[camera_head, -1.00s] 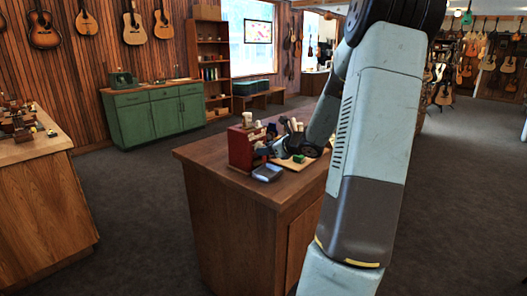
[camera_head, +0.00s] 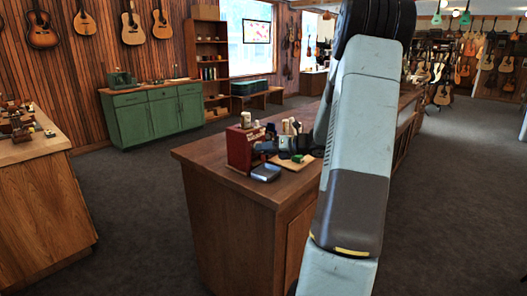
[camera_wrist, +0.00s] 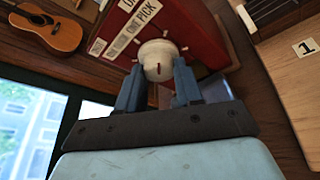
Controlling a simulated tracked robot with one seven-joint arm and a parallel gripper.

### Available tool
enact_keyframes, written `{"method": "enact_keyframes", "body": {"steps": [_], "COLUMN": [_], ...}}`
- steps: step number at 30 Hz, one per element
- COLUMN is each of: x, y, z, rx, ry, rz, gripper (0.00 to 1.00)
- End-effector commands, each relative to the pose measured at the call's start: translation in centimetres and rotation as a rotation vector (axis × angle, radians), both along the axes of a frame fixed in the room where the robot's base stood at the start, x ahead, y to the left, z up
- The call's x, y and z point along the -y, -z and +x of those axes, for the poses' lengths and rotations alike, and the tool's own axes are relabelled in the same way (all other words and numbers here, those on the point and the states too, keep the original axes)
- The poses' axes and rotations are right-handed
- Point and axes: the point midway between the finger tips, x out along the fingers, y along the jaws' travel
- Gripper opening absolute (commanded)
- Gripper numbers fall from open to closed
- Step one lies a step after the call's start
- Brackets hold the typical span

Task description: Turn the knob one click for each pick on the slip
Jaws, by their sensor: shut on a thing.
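A red box (camera_head: 239,148) stands on the wooden counter (camera_head: 215,157). In the wrist view, the red box (camera_wrist: 200,25) has a round off-white knob (camera_wrist: 155,48) on its face, with a short red line on it and pale tick marks around it. White labels (camera_wrist: 142,17) sit beside the knob; one reads "ONE PICK" and others are cut off or hard to read. My gripper (camera_wrist: 158,70) is shut on the knob, one blue-grey finger on each side. In the head view my gripper is small and dark among the items beside the box.
A grey-blue box (camera_head: 266,172) lies on the counter in front of the red box. The wrist view shows a pale board with a "1" label (camera_wrist: 306,47). A window (camera_wrist: 35,120) shows lower left.

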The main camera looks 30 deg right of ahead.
Motion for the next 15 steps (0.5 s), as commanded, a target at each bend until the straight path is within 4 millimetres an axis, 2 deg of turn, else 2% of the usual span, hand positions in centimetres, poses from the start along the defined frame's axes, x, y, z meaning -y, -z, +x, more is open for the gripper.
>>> {"method": "enact_keyframes", "body": {"steps": [1, 15], "x": [-0.58, -0.49], "y": [0.24, 0.26], "z": [0.03, 0.06], "rx": [-0.015, -0.082], "ry": [-0.013, -0.011], "rz": [0.034, 0.215], "gripper": [0.05, 0.05]}}
